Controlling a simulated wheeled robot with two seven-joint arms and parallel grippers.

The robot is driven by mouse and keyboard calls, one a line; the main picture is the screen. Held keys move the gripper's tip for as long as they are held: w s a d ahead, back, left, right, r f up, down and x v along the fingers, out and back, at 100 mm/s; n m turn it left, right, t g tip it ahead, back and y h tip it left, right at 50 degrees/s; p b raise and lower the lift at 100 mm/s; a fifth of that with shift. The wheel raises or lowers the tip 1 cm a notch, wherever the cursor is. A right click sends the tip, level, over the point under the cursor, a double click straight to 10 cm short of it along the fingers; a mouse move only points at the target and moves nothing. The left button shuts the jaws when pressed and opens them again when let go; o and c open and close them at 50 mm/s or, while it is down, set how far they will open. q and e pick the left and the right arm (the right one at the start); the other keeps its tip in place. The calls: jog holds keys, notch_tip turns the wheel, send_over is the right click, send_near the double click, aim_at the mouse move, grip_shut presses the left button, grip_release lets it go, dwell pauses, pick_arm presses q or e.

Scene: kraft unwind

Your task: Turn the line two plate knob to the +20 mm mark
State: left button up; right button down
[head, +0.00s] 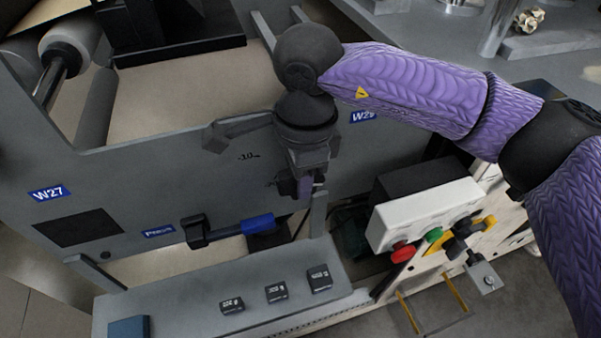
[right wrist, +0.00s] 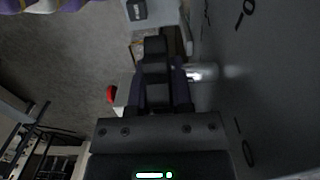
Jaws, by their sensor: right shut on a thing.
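My right gripper (head: 304,187) reaches down in front of the grey machine plate (head: 160,185), near the blue W29-like label. In the right wrist view my right gripper (right wrist: 163,88) is shut on a black knob (right wrist: 155,58). A shiny metal shaft (right wrist: 203,72) runs between the knob area and the plate (right wrist: 270,80). Scale figures are printed on the plate: a "10" (right wrist: 243,14) and a "0" (right wrist: 250,155). A "-10" mark (head: 248,156) shows in the head view. The knob is largely hidden by my gripper in the head view. My left gripper is not in view.
A blue-handled lever (head: 258,224) sits left of my gripper. A white control box (head: 420,212) with red and green buttons stands at right. A grey ledge (head: 180,295) with several small black blocks lies in front. A W27 label (head: 49,193) marks the plate's left.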

jog(key=y+b, duration=0.1)
jog(key=y, duration=0.1)
jog(key=g+y+b, duration=0.1)
jog(key=y, duration=0.2)
jog(key=shift+w+d+f+g+b, duration=0.1)
jog(key=shift+d+f+g+b, duration=0.1)
jog(key=shift+g+b, duration=0.15)
jog(key=shift+y+b, duration=0.6)
jog(key=shift+y, duration=0.2)
jog(key=shift+r+g+y+b, duration=0.1)
jog(key=shift+g+y+b, duration=0.35)
jog(key=shift+y, duration=0.25)
jog(key=c, duration=0.5)
grip_release()
